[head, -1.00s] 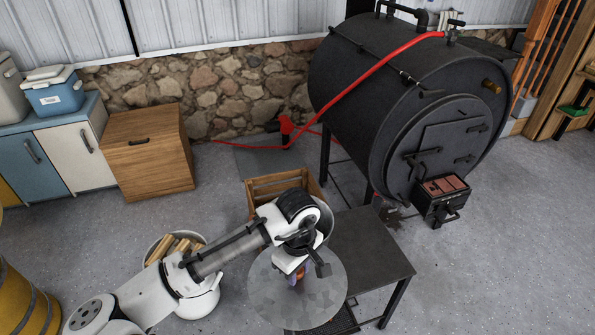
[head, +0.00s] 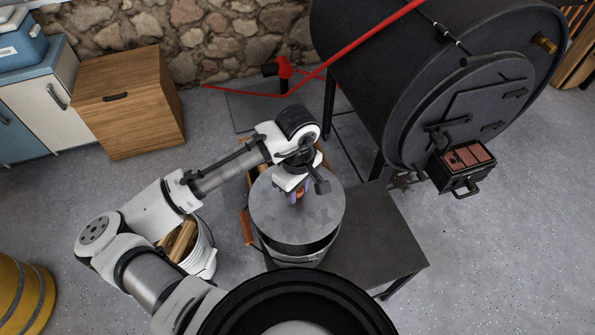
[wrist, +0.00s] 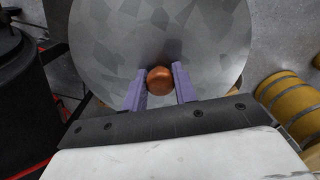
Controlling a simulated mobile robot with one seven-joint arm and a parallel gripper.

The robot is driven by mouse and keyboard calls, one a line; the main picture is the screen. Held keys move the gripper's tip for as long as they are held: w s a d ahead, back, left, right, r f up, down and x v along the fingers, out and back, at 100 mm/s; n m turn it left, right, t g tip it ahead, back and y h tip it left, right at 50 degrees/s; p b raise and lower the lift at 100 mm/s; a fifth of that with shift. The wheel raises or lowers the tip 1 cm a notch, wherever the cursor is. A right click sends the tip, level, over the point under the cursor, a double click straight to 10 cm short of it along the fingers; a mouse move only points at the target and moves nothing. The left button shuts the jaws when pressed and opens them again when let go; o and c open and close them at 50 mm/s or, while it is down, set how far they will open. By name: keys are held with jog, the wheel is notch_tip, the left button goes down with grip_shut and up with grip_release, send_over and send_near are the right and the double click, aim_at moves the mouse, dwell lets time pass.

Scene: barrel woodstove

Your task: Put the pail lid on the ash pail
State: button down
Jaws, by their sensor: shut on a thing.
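The pail lid (head: 290,217) is a round, patchy grey metal disc with a copper-brown knob (wrist: 159,80). My gripper (head: 298,191) is shut on this knob, with a purple finger on each side in the wrist view.
A dark low table (head: 385,250) is right of the pail. The black barrel stove (head: 395,75) stands behind right, with a brick-filled box (head: 464,166) on its front. A white bucket of wood (head: 201,256) is to the left, under my arm. A wooden cabinet (head: 130,105) is back left.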

aim_at(298, 203)
jog(key=shift+s+d+r+p, duration=0.1)
jog(key=shift+r+p, duration=0.05)
jog(key=shift+p, duration=0.2)
jog(key=shift+f+b, duration=2.05)
jog(key=shift+f, duration=1.2)
jog(key=shift+f, duration=0.75)
dwell(0.7)
jog(key=c, duration=0.7)
grip_release()
jog(key=shift+r+p, duration=0.1)
jog(key=shift+p, duration=0.2)
jog(key=shift+r+p, duration=3.05)
jog(key=shift+r, duration=0.35)
